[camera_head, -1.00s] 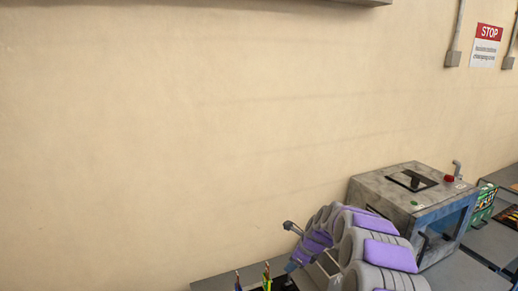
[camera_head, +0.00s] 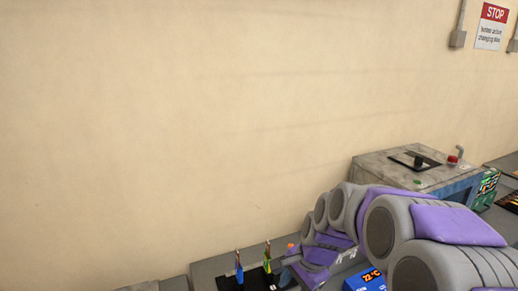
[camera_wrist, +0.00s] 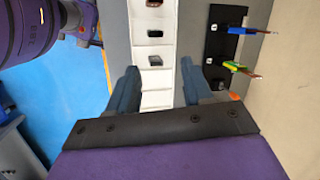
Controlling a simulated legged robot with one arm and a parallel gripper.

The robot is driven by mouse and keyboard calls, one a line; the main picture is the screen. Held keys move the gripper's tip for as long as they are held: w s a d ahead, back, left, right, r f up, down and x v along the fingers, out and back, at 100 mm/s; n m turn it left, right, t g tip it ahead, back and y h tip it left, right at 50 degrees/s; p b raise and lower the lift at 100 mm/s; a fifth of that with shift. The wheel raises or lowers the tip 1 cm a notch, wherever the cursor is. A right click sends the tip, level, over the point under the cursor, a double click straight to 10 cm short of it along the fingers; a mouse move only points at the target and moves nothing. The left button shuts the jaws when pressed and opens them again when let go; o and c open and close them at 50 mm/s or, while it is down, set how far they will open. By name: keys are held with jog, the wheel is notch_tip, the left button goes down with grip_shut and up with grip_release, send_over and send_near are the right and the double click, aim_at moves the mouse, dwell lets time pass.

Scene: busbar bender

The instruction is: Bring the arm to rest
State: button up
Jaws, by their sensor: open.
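My gripper (camera_wrist: 158,88) is open and empty in the wrist view, with its two blue-grey fingers apart. Between and beyond the fingers lies a white compartmented strip (camera_wrist: 152,97) on a grey surface. My grey and purple arm (camera_head: 375,228) fills the lower right of the head view, folded, with its links reaching down and left. In that view the gripper tips cannot be made out clearly.
A black holder (camera_wrist: 213,48) with coloured cables stands right of the strip.

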jog(key=s+d+f+n+g+h+b, duration=0.1)
jog(key=s+d+f+n+b, duration=0.1)
jog(key=s, duration=0.7)
jog(key=s+d+f+n+h+b, duration=0.1)
jog(key=s+n, duration=0.4)
jog(key=s, duration=0.5)
jog(key=s+d+f+n+g+h+b, duration=0.1)
jog(key=s+d+f+n+b, duration=0.1)
jog(key=s, duration=0.7)
jog(key=shift+s+d+f+n+g+b, duration=0.35)
jog(key=shift+f+n+b, duration=0.2)
jog(key=shift+n+b, duration=0.4)
